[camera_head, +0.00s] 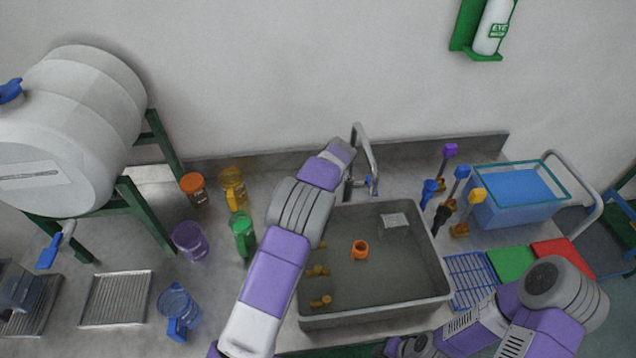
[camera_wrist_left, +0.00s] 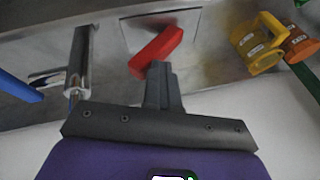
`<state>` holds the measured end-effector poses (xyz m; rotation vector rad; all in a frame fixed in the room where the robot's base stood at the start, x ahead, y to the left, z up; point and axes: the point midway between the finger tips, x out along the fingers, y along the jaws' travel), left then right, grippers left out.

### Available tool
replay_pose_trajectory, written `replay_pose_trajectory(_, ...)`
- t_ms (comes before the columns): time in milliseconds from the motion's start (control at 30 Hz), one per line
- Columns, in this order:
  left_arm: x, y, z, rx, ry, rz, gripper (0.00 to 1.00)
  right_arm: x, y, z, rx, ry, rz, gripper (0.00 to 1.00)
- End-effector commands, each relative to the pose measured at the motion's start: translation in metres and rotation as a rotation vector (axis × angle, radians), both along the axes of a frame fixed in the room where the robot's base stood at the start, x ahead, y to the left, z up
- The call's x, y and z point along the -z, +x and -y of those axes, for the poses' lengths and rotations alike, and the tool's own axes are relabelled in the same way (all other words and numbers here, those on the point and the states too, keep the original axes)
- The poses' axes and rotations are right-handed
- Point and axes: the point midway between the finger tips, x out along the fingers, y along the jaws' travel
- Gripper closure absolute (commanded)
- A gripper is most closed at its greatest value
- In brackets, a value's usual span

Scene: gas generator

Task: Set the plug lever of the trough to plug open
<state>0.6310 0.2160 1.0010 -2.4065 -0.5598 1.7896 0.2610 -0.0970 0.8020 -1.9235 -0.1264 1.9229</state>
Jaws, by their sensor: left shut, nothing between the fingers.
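The trough (camera_head: 325,310) is a grey sink basin set in the metal counter. In the left wrist view a red lever (camera_wrist_left: 157,50) lies slanted over a square metal plate, apparently the plug lever. My left gripper (camera_wrist_left: 160,68) is shut and empty, its dark fingertips right at the lever's near side; I cannot tell whether they touch. In the head view my left arm reaches across the trough's left edge towards the tap and hides the lever and the fingertips. My right arm is at the lower right; its gripper's fingers cannot be made out.
The tap (camera_head: 370,160) stands behind the trough and shows in the wrist view (camera_wrist_left: 80,60). An orange ring (camera_head: 360,250) lies in the trough. Yellow (camera_head: 232,188), orange (camera_head: 193,188) and green (camera_head: 243,235) jugs stand left of my arm. A blue bin (camera_head: 515,195) stands right.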

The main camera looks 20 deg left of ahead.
Motion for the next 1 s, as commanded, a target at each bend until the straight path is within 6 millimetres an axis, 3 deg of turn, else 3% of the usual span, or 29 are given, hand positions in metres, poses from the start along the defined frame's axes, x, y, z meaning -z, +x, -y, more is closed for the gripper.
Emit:
replay_pose_trajectory(633, 0.004, -0.007, -0.014, 0.001, -0.002, 0.000, 1.00, 0.008, 0.000, 0.000, 0.000, 0.000, 0.000, 0.57)
replay_pose_trajectory(900, -0.033, -0.014, -0.033, 0.003, -0.005, 0.001, 1.00, -0.011, 0.000, 0.000, 0.000, 0.000, 0.000, 0.57)
replay_pose_trajectory(1000, -0.052, -0.019, -0.019, 0.009, -0.004, 0.003, 1.00, -0.007, 0.000, 0.000, 0.000, 0.000, 0.000, 0.57)
